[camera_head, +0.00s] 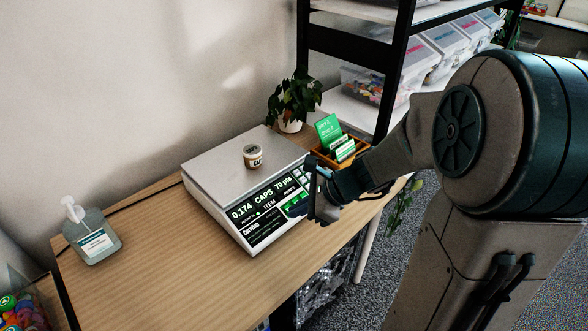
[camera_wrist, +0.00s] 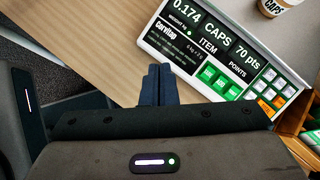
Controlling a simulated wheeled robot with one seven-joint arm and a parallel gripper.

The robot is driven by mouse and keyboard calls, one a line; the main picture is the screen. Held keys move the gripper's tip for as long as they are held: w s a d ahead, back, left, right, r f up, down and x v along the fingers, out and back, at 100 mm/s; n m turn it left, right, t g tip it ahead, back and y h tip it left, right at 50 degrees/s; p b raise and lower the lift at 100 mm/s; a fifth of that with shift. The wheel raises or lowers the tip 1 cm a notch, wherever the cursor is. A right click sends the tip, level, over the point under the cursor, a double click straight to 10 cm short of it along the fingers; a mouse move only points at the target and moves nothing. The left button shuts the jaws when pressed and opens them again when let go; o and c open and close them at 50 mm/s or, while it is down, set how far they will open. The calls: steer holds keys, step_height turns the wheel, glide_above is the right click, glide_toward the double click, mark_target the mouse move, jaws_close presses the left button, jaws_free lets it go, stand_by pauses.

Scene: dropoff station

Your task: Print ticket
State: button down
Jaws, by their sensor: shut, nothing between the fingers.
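A weighing scale (camera_head: 222,176) with a flat grey top stands on the wooden table. Its front display (camera_head: 262,212) reads 0.174, CAPS, 70 pts. A small cup labelled CAPS (camera_head: 253,156) sits upright on the scale top. In the wrist view the display (camera_wrist: 205,40) shows with green, white and orange buttons (camera_wrist: 265,90) on its right. My gripper (camera_wrist: 158,72) is shut and empty, its fingertips pointing at the lower edge of the scale's front panel. In the head view my gripper (camera_head: 300,205) is at the panel's right end and hides part of the buttons. No printed ticket is visible.
A pump bottle (camera_head: 92,236) stands at the table's left. A potted plant (camera_head: 293,102) and a wooden box with green cards (camera_head: 340,150) are behind my gripper. A black rack with clear bins (camera_head: 385,75) stands behind. The table's front left (camera_head: 150,285) is clear.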

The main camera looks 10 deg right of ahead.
steer(key=w+d+f+m+t+y+b, duration=0.1)
steer(key=w+d+f+m+t, duration=0.1)
steer(key=w+d+m+t, duration=0.5)
steer(key=w+d+m, duration=0.1)
steer(key=w+m, duration=0.3)
steer(key=m, duration=0.5)
steer(key=shift+d+b, duration=0.2)
steer(key=shift+b, duration=0.2)
steer(key=shift+f, duration=0.2)
steer(key=f+b, duration=0.2)
steer(key=w+a+f+b, duration=0.1)
steer(key=f+b, duration=0.1)
steer(key=b, duration=0.1)
steer(key=w+a+f+b, duration=0.1)
steer(key=f+b, duration=0.2)
steer(key=shift+w, duration=0.2)
steer(key=shift+w+f+b, duration=0.25)
steer(key=shift+f+b, duration=0.1)
steer(key=shift+f, duration=0.05)
stand_by(0.3)
steer(key=shift+w+a+f, duration=0.15)
steer(key=shift+f, duration=0.25)
